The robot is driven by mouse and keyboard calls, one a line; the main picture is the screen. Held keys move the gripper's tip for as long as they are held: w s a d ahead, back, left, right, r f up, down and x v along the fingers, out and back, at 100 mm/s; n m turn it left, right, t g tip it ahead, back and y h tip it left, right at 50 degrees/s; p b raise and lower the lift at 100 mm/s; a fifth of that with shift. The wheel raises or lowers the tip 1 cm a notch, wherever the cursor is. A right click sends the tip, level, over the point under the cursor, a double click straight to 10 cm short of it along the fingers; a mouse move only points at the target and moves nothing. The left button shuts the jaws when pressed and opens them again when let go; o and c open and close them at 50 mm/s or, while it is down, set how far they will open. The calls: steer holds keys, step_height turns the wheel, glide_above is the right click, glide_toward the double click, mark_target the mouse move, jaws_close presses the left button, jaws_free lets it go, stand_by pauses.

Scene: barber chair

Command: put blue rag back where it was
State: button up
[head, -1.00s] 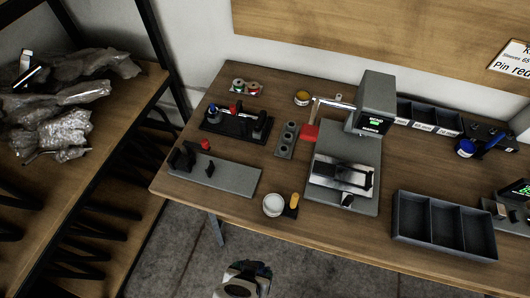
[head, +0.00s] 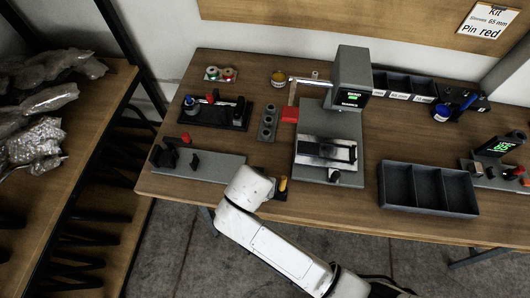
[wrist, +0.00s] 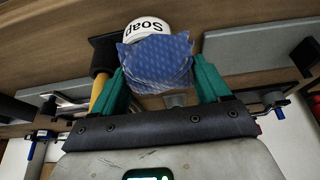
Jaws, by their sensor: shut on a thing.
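The blue rag (wrist: 158,66) is a patterned blue cloth between the teal fingers of my gripper (wrist: 160,78) in the wrist view. The fingers are shut on it. A white tub marked "Soap" (wrist: 146,26) is right behind the rag, which covers part of it. I cannot tell whether they touch. In the head view my white arm reaches to the front edge of the table, and the gripper, rag and tub are hidden there.
A yellow handle (head: 283,184) stands just right of my arm; it also shows in the wrist view (wrist: 97,92). A grey fixture plate (head: 215,168) lies left, a press (head: 352,85) behind, and a three-part dark tray (head: 428,206) right. A shelf with wrapped bundles stands far left.

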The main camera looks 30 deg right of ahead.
steer(key=w+d+b, duration=0.1)
steer(key=w+d, duration=0.1)
steer(key=w, duration=0.1)
steer(key=w+d+b, duration=0.1)
steer(key=w+d, duration=0.1)
steer(key=w, duration=0.1)
steer(key=w+d, duration=0.2)
steer(key=w, duration=0.1)
steer(key=shift+w+d+f+b, duration=0.1)
steer(key=shift+w+d+b, duration=0.1)
steer(key=shift+d+b, duration=0.2)
step_height(320, 180, down, 4)
steer(key=b, duration=0.3)
steer(key=shift+r+b, duration=0.2)
steer(key=shift+b, duration=0.1)
steer(key=shift+r, duration=0.1)
steer(key=o, duration=0.9)
steer(key=v, duration=1.2)
steer(key=shift+b, duration=0.4)
steer(key=shift+w+d, duration=0.1)
